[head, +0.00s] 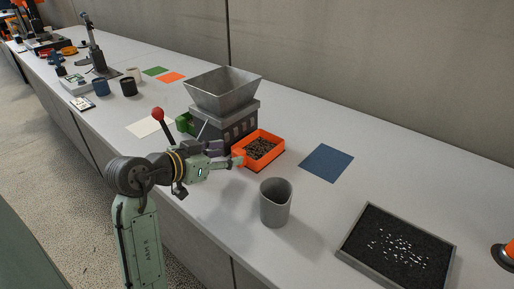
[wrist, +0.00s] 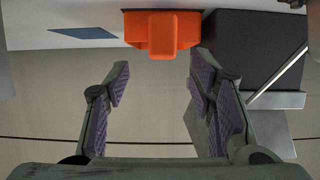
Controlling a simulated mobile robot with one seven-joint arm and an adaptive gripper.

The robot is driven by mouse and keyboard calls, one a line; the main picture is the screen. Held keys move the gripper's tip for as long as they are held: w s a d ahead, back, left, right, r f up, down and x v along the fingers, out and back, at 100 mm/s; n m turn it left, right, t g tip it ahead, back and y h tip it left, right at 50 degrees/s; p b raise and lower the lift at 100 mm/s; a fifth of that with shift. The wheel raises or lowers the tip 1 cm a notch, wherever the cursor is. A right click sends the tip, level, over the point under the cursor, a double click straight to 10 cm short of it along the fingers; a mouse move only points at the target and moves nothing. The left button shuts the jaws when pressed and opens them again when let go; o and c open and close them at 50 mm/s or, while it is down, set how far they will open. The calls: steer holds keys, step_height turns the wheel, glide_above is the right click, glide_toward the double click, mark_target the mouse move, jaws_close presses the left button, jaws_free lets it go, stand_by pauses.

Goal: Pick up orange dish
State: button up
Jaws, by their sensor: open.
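The orange dish (head: 263,148) is a square-sided tray holding dark brown bits. In the head view it sits on the grey-white bench, against the front of the grey hopper machine. In the wrist view the dish (wrist: 162,32) shows at the top middle, with a tab-like handle facing me. My gripper (head: 227,154) is just left of the dish at the bench's front edge. In the wrist view my gripper (wrist: 157,88) has its purple-padded fingers spread wide with nothing between them. The handle lies beyond the fingertips, roughly in line with the gap, and appears untouched.
The hopper machine (head: 224,110) stands directly behind the dish. A grey cup (head: 275,203) stands to the right, near the front edge. A blue sheet (head: 326,163) lies flat behind it, and a black tray (head: 397,248) with white bits is farther right.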

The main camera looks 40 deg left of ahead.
mark_target(235, 153)
steer(key=p+x, duration=0.1)
steer(key=x, duration=0.1)
steer(key=p+x, duration=0.1)
steer(key=x, duration=0.2)
steer(key=shift+a+f, duration=0.2)
jaws_close()
stand_by(0.4)
